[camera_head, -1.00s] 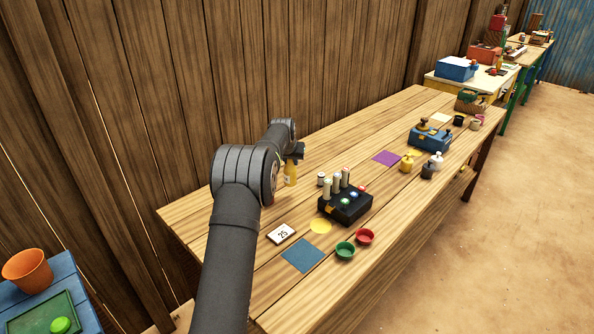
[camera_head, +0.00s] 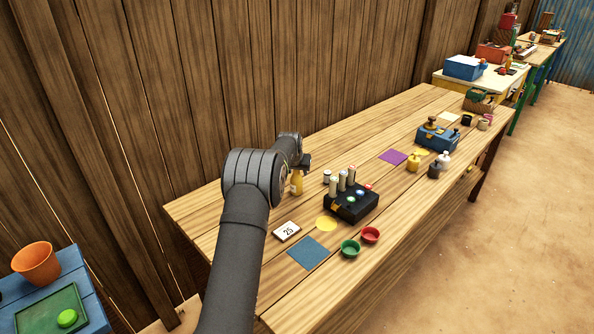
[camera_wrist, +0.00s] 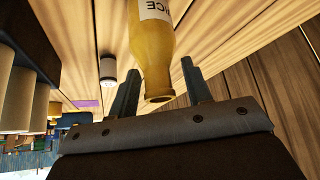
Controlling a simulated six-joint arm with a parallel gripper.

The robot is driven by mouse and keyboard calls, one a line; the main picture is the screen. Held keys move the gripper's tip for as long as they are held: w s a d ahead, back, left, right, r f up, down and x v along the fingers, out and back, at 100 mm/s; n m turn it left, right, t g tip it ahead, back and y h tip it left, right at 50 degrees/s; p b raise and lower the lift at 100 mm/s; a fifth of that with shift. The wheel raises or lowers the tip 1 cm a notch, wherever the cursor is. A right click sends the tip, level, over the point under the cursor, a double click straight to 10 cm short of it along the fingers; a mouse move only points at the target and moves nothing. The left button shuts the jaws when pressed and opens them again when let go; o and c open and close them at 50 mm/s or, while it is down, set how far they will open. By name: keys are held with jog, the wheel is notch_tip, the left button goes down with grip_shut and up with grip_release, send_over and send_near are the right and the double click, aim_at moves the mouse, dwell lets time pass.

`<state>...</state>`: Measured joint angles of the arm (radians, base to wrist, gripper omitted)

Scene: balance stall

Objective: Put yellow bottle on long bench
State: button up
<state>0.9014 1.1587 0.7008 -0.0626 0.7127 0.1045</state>
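The yellow bottle (camera_head: 297,184) is upright at the near left part of the long bench (camera_head: 240,200), close to the plank wall. My gripper (camera_head: 303,162) is at its upper part. In the wrist view the bottle (camera_wrist: 155,60) shows a white label ending in "ICE".
A black box with pale cylinders (camera_head: 350,205) and a small white-topped can (camera_head: 327,177) stand right of the bottle.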

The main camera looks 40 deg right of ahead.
jog(key=shift+s+a+r, duration=0.1)
jog(key=shift+a+r, duration=0.05)
jog(key=shift+r, duration=0.4)
jog(key=v, duration=1.1)
jog(key=shift+a, duration=0.1)
jog(key=shift+f, duration=0.15)
jog(key=x, duration=1.2)
jog(key=shift+r, duration=1)
